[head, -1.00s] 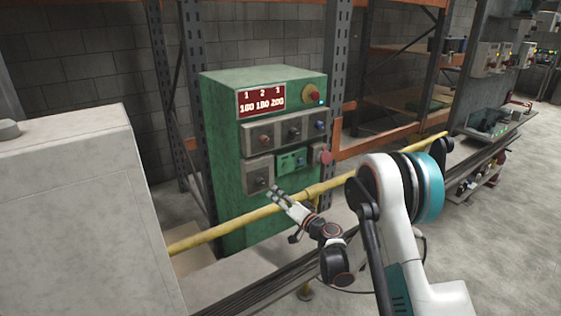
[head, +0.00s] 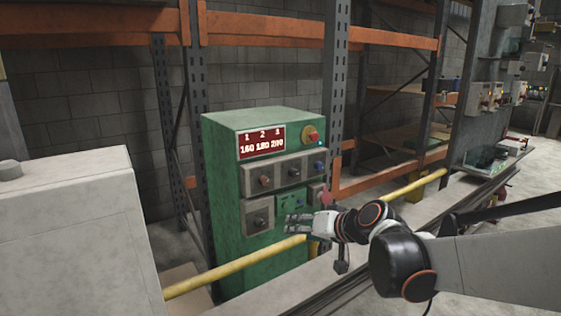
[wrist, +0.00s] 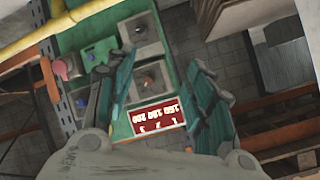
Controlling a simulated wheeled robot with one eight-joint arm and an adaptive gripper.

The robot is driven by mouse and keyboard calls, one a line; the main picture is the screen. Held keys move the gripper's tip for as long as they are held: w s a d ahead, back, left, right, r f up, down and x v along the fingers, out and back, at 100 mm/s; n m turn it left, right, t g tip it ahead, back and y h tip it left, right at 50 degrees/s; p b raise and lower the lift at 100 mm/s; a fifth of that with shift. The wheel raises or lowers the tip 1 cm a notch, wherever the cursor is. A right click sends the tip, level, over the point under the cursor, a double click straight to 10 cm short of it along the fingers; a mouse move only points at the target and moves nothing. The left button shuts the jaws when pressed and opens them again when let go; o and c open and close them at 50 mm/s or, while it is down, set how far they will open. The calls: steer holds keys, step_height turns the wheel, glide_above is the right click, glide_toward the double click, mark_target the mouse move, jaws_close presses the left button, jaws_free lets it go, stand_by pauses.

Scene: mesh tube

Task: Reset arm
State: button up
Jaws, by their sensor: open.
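My gripper (head: 297,222) is in front of the lower part of the green control cabinet (head: 222,190) in the head view, and my arm reaches in from the right. In the wrist view my gripper (wrist: 165,85) shows two teal fingers spread apart with nothing between them. The cabinet has a red display (head: 261,142) reading 160 180 200 under 1, 2 and 3, with grey knob panels below it. The display (wrist: 157,116) appears upside down between the fingers in the wrist view. My gripper hides part of the small green panel (head: 290,200).
A yellow rail (head: 230,270) runs across the front of the cabinet, close below my gripper. A pale block (head: 70,230) stands at the left. Orange and grey shelving (head: 390,38) is behind. Free floor shows at the right.

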steer(key=s+d+f+g+h, duration=0.1)
steer(key=s+d, duration=0.3)
steer(key=s, duration=0.5)
steer(key=s+d+f+g+h, duration=0.1)
steer(key=s+d+h, duration=0.2)
steer(key=s, duration=0.6)
steer(key=s+d+f+h, duration=0.1)
steer(key=s+d+h, duration=0.2)
steer(key=s+d, duration=0.4)
steer(key=s, duration=0.2)
steer(key=shift+s+f+g, duration=0.3)
steer(key=shift+f+g, duration=0.05)
steer(key=shift+g, duration=0.05)
steer(key=shift+c, duration=0.6)
